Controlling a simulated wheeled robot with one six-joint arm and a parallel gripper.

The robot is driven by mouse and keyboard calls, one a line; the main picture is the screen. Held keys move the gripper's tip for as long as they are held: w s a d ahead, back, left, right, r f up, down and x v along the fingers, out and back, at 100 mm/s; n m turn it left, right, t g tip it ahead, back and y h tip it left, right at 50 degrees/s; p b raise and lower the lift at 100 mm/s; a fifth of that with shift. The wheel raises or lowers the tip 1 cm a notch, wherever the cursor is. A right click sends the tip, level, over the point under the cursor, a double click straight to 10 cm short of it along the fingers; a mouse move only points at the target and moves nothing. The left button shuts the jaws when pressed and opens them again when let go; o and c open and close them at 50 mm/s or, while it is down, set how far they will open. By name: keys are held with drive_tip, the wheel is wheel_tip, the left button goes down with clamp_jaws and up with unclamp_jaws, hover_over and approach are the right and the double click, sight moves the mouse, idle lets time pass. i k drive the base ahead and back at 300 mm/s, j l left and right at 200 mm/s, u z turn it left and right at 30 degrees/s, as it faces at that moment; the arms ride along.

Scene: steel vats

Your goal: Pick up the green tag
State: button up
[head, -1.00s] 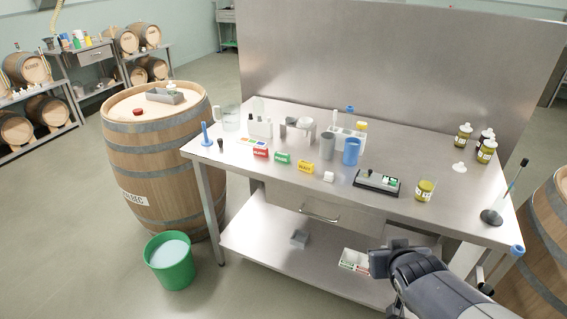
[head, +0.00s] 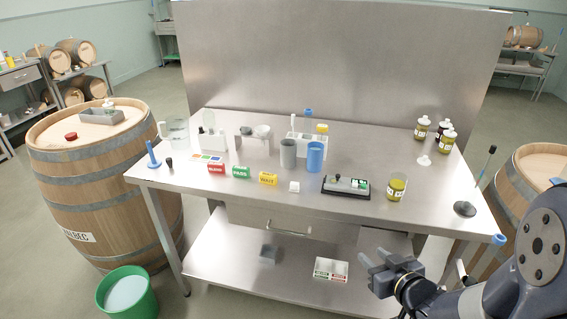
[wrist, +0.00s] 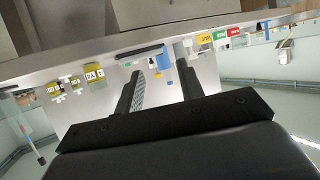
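The green tag (head: 241,172) stands on the steel table, left of its middle and near the front edge. It sits between a red tag (head: 216,169) and a yellow tag (head: 268,178). In the wrist view, which is tilted over, the green tag (wrist: 219,35) shows small and far off at upper right. My gripper (head: 372,254) is in front of the table, below the tabletop, right of and well away from the tag. Its two fingers (wrist: 160,88) are apart with nothing between them.
Grey and blue cups (head: 314,157), a white cube (head: 294,187), a dark device (head: 346,187) and a jar (head: 396,187) stand on the table (head: 230,200). A lower shelf (head: 225,260) holds small trays. Barrels flank the table; a green bucket (head: 128,296) is at lower left.

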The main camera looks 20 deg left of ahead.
sight(240, 171)
drive_tip(key=j+z, duration=0.45)
drive_tip(key=j, duration=0.7)
drive_tip(key=j+z, duration=0.5)
drive_tip(key=j, duration=0.6)
drive_tip(key=k+j, duration=0.1)
drive_tip(key=j, duration=0.35)
drive_tip(key=k+j, duration=0.1)
drive_tip(key=j, duration=0.4)
drive_tip(key=k+j, duration=0.1)
drive_tip(key=j, duration=0.35)
